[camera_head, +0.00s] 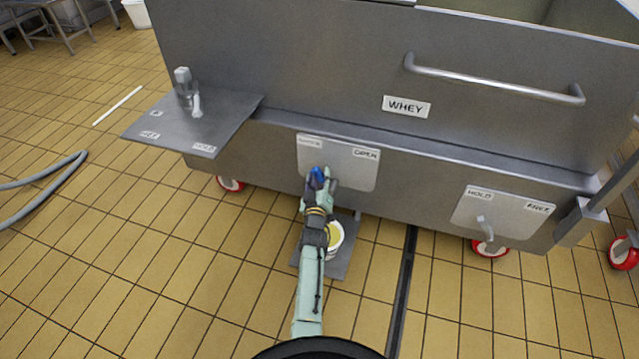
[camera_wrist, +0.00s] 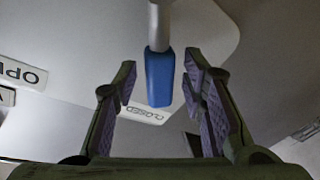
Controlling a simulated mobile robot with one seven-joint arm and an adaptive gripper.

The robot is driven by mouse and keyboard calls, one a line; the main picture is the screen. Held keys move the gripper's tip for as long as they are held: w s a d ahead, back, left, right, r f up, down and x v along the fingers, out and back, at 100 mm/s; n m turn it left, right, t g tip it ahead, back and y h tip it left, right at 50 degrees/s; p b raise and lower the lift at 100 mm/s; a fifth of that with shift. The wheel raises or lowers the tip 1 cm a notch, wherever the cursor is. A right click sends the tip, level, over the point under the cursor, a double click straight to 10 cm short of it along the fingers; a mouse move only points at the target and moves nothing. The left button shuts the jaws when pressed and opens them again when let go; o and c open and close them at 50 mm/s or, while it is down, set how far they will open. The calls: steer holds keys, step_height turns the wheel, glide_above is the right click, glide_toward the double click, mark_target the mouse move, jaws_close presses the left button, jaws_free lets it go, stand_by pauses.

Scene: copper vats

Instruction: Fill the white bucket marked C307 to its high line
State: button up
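A white bucket (camera_head: 335,239) stands on a grey plate (camera_head: 347,262) below the WHEY vat, partly hidden behind my arm. Yellowish liquid shows inside it; its mark and high line cannot be read. A lever with a blue grip (camera_head: 317,177) is on the vat's front panel (camera_head: 352,167), which has an OPEN label at right and a partly hidden label at left. My gripper (camera_head: 320,188) is at this lever. In the wrist view, the open gripper (camera_wrist: 158,100) has the blue grip (camera_wrist: 159,77) between its fingers, with gaps on both sides. A CLOSED label (camera_wrist: 146,114) shows behind.
The steel vat (camera_head: 300,60) rests on red-wheeled casters. Another lever (camera_head: 485,228) is on a HOLD/FREE panel at right. A side shelf (camera_head: 222,115) with a lever juts out at left. A hose (camera_head: 45,187) lies far left. A dark floor channel (camera_head: 403,290) runs right of my arm.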

steer(key=shift+w+b, duration=0.3)
steer(key=shift+w, duration=0.3)
jaws_close()
stand_by(0.6)
